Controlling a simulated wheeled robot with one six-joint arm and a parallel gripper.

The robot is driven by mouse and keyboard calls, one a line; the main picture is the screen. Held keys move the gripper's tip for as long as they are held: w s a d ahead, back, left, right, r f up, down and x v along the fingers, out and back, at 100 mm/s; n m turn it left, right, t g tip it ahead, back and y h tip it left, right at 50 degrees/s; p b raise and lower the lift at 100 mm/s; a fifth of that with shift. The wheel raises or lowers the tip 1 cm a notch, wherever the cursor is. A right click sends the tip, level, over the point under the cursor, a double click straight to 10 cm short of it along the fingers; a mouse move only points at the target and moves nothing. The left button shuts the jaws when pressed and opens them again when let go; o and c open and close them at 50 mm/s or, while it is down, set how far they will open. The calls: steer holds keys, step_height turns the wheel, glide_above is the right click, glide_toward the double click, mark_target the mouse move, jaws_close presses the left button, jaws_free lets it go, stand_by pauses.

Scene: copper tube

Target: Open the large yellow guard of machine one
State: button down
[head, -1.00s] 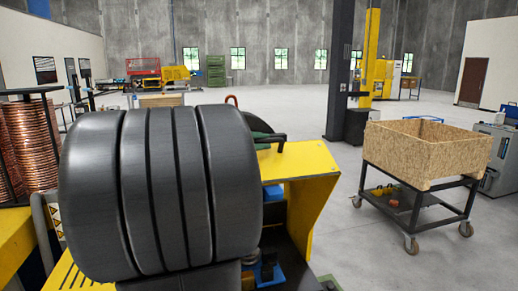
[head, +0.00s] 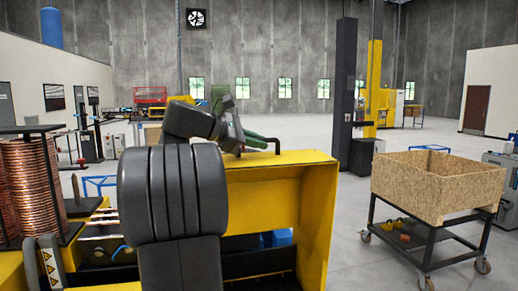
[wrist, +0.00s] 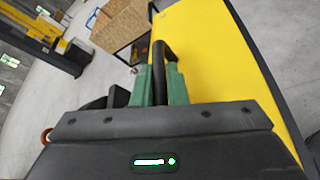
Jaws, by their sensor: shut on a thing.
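The large yellow guard (head: 290,200) stands raised in the head view, its inside and right side panel facing me and the machine's interior showing beneath it. A black bar handle (head: 277,144) sits on its top edge. My gripper (head: 252,138), with green fingers, is at this handle. In the wrist view the green fingers (wrist: 160,84) are closed around the black handle (wrist: 159,55), with the yellow guard (wrist: 215,60) to the right. My grey arm hides the left part of the guard in the head view.
A wooden crate on a black wheeled cart (head: 436,190) stands to the right, apart from the guard. Copper coils (head: 30,190) stand at the left. A dark column (head: 345,90) rises behind. Open grey floor lies between the guard and the cart.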

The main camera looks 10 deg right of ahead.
steer(key=shift+w+r+g, duration=0.15)
steer(key=shift+w+g, duration=0.15)
steer(key=shift+w, duration=0.3)
steer(key=c, duration=1.5)
jaws_free()
steer(key=shift+o, duration=0.2)
steer(key=b+v, duration=0.1)
steer(key=v, duration=1.3)
steer(key=shift+d, duration=0.1)
